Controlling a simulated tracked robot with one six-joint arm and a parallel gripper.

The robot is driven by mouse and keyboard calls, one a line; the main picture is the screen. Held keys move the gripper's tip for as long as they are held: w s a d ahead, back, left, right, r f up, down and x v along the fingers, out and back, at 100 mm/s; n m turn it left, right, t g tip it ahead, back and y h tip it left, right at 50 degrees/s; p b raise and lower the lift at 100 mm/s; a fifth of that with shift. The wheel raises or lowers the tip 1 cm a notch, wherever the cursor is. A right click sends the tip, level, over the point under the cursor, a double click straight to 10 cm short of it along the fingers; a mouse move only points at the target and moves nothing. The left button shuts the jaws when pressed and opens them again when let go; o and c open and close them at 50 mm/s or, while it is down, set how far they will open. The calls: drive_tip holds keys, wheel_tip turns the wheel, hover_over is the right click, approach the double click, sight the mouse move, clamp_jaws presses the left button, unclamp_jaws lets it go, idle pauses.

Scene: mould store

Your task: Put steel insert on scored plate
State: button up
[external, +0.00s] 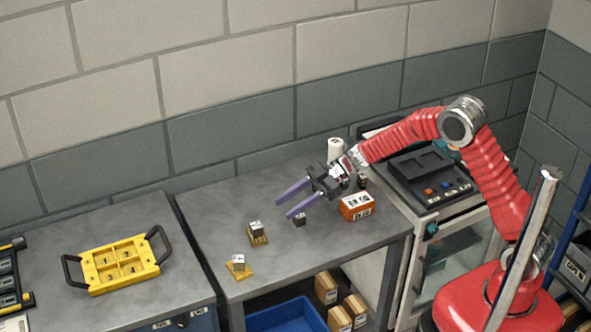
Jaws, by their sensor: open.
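My gripper (284,207) is open and empty above the grey table, its two purple fingers pointing left. A small dark block (299,220) lies on the table just below the fingers, apart from them as far as I can tell. Two small yellow plates lie further left: one (260,241) bears a grey block (255,227) with a pale top, and the nearer one (241,273) bears a lighter grey block (238,260). I cannot tell which block is the steel insert or which plate is scored; any surface marks are too small to read.
An orange labelled box (357,207) stands right of my gripper, with a white cylinder (335,150) behind. A yellow tray with black handles (122,265) sits on the left bench. A dark machine (427,177) stands right. The table's back left is clear.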

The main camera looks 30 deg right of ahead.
drive_tip(key=s+d+r+m+h, duration=0.25)
drive_tip(key=s+d+r, duration=0.25)
drive_tip(key=d, duration=0.4)
drive_tip(key=s+d+r+m+h, duration=0.2)
drive_tip(key=s+d+r+m, duration=0.3)
drive_tip(key=d, duration=0.4)
drive_tip(key=s+d+r+m+t+h, duration=0.1)
drive_tip(key=s+d+m+h, duration=0.3)
drive_tip(key=s+d, duration=0.4)
drive_tip(key=s+d+r+m+t+h, duration=0.2)
drive_tip(key=s+d, duration=0.6)
drive_tip(key=d, duration=1)
drive_tip(key=m+t+h, duration=0.2)
drive_tip(key=m+h, duration=0.1)
drive_tip(key=m, duration=0.1)
drive_tip(key=shift+s+r+t, duration=0.15)
drive_tip(key=shift+r+t, duration=0.1)
drive_tip(key=shift+t, duration=0.05)
